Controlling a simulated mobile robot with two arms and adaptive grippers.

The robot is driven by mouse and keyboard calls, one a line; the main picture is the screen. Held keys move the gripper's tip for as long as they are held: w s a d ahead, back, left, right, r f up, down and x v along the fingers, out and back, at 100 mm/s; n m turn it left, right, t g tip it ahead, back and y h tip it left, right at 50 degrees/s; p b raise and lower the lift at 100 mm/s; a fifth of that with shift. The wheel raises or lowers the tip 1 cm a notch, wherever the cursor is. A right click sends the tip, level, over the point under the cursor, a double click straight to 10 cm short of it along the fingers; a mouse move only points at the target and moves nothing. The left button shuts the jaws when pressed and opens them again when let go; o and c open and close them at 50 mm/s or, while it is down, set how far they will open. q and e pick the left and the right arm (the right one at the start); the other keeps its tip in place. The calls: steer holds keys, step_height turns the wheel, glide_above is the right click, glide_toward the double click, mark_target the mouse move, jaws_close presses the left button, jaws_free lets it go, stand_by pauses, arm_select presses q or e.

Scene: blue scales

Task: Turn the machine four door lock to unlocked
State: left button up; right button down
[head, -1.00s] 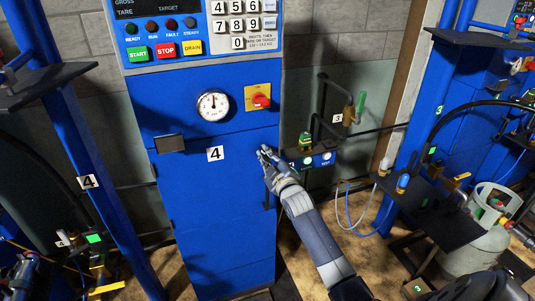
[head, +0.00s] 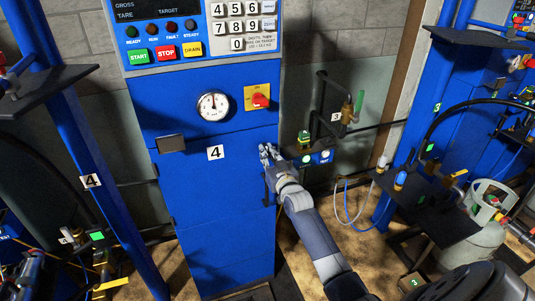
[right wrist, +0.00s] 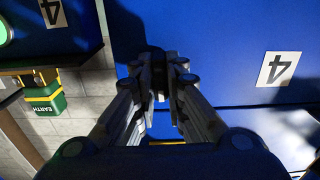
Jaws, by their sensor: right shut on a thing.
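The blue machine four (head: 215,225) stands in the middle of the head view, with a white label "4" (head: 215,153) on its door. My right gripper (head: 268,152) is at the door's right edge, right of that label. In the right wrist view the right gripper (right wrist: 162,75) has its fingers drawn together at the blue door panel (right wrist: 220,30), shut on a small part there. That part is mostly hidden between the fingers and looks to be the door lock; its turn position cannot be made out. My left gripper is not in view.
A pressure gauge (head: 213,105) and a red rotary switch (head: 261,100) sit above the door, under a keypad panel (head: 240,25). A green-topped device (head: 305,141) and a small lit box (head: 316,158) are close to the right of my gripper. A grey gas cylinder (head: 478,240) stands further right.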

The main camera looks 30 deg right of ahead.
steer(key=shift+m, duration=0.3)
steer(key=c, duration=1.6)
jaws_free()
steer(key=shift+c, duration=0.2)
steer(key=v, duration=1.2)
steer(key=shift+f, duration=0.15)
